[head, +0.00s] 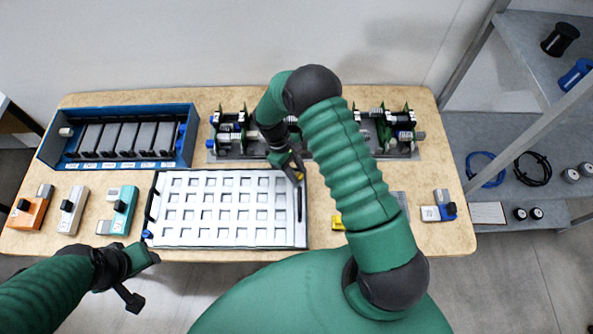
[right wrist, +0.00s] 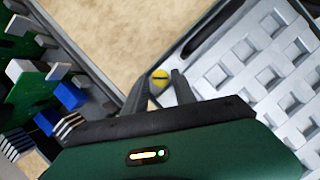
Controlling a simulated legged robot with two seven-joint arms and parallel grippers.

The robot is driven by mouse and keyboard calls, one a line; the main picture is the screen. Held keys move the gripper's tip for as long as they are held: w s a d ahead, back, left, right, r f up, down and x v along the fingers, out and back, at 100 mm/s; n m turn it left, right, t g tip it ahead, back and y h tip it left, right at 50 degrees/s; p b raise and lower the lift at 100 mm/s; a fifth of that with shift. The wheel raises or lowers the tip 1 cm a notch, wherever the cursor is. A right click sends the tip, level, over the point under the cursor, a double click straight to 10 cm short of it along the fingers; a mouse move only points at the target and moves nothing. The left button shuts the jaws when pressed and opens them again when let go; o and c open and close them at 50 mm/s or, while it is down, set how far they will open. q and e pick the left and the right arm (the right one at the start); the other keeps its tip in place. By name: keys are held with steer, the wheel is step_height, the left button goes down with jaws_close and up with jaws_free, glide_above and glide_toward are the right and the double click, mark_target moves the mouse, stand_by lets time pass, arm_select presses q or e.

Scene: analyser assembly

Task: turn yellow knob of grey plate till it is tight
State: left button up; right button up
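The grey-white plate (head: 225,237) with rows of square holes lies in a dark frame at the table's middle front. It also fills the right side of the right wrist view (right wrist: 245,75). The small yellow knob (right wrist: 160,77) with a dark slot sits near the plate's corner. My right gripper (head: 293,169) hangs over the plate's far right corner. In the right wrist view its two fingers (right wrist: 158,86) are apart, with the knob showing between their tips; contact cannot be told. My left gripper (head: 146,278) is open and empty in front of the table's left front edge.
A blue rack (head: 115,163) with dark slots stands at the back left. Green circuit boards (right wrist: 32,92) stand on a grey base behind the plate. Orange (head: 32,212), grey (head: 73,211) and teal (head: 123,212) modules lie at the left. My right arm hides part of the table's right side.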

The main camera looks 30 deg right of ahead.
steer(key=b+v, duration=0.2)
steer(key=v, duration=1.4)
steer(key=shift+w+r, duration=0.2)
steer(key=shift+r, duration=0.15)
